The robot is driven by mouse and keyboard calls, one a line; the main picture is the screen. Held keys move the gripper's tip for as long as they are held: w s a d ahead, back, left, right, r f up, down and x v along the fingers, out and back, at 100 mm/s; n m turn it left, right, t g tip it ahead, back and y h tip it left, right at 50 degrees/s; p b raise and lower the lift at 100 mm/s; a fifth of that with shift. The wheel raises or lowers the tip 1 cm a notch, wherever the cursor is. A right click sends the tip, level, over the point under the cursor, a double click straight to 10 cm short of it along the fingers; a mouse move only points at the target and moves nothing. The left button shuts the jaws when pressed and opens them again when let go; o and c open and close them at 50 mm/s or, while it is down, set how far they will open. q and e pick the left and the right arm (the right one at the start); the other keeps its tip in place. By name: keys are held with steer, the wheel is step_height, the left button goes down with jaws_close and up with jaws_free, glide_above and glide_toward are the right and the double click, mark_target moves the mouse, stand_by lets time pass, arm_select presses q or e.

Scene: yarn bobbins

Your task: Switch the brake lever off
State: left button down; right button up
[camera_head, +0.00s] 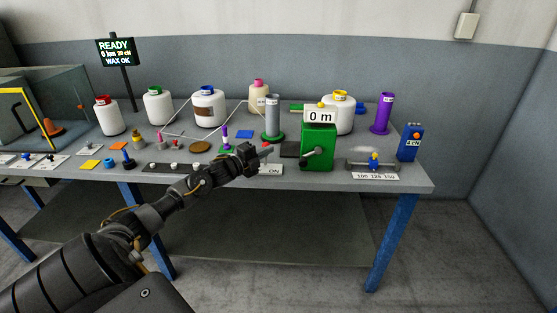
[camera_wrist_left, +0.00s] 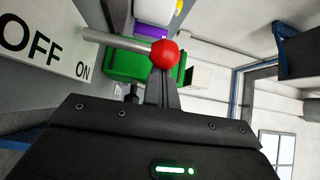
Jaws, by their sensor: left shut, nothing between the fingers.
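The brake lever is a grey rod (camera_wrist_left: 118,42) with a red ball knob (camera_wrist_left: 164,54). The knob shows in the head view as a small red spot (camera_head: 268,147) beside my fingertips. The lever's white plate (camera_wrist_left: 45,42) reads OFF and ON; in the head view only ON shows on the plate (camera_head: 272,170), the rest being behind my gripper. My left gripper (camera_head: 257,152) is shut and empty, at the table's front edge. In the wrist view its fingertips reach the red knob's lower side; I cannot tell whether they touch. My right gripper is out of view.
Right of the lever stands a green box (camera_head: 318,150) with a crank and a "0 m" display (camera_head: 320,116). A grey spool (camera_head: 272,118) on a green base stands behind the lever. White bobbins (camera_head: 208,106) line the back. The floor before the table is clear.

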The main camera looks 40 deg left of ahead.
arm_select(q)
steer(key=shift+s+a, duration=0.5)
steer(key=shift+a, duration=0.1)
steer(key=shift+s+a+b, duration=0.3)
steer(key=shift+a, duration=0.2)
steer(key=shift+s+a+f, duration=0.25)
steer(key=shift+a, duration=0.05)
steer(key=shift+s+a+b, duration=0.3)
steer(key=shift+s+a, duration=0.1)
steer(key=shift+a+f, duration=0.1)
steer(key=shift+f, duration=0.05)
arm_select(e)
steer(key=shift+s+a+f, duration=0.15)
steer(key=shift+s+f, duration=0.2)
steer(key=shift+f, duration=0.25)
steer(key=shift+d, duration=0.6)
